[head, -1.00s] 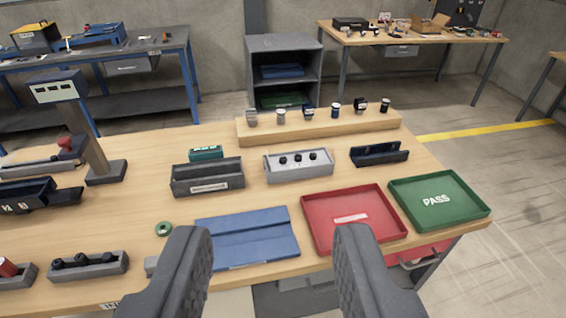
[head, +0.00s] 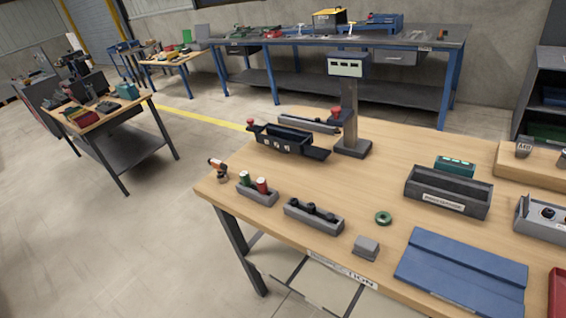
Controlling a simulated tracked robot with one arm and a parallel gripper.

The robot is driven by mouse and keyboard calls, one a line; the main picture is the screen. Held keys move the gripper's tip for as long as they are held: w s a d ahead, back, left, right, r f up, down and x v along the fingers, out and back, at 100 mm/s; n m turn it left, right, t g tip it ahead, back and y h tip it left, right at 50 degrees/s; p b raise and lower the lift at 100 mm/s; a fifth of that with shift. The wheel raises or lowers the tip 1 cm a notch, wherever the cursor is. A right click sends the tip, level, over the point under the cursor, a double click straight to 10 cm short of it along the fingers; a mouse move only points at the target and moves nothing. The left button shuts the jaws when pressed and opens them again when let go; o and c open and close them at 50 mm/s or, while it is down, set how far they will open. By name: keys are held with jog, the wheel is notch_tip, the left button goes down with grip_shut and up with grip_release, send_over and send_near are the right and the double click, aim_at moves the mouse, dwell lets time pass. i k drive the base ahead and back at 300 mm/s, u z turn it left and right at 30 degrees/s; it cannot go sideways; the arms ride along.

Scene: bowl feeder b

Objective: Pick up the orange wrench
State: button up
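No clear orange wrench shows in the head view. A small orange and dark object (head: 217,168) lies at the near left corner of the wooden table (head: 360,215); it is too small to tell what it is. On the far blue bench (head: 350,45) there are several small tools, too small to name. My gripper is not in the picture.
The table holds a dark tray (head: 285,140), a grey column with a display (head: 347,68), a grey holder with red and green pieces (head: 257,190), a green ring (head: 383,218), a blue mat (head: 460,270) and a dark bin (head: 448,190). Open floor (head: 110,225) lies left.

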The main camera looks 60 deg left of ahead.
aim_at(222, 177)
jog(key=u, duration=1.9)
jog(key=i, duration=1.6)
jog(key=u, duration=0.2)
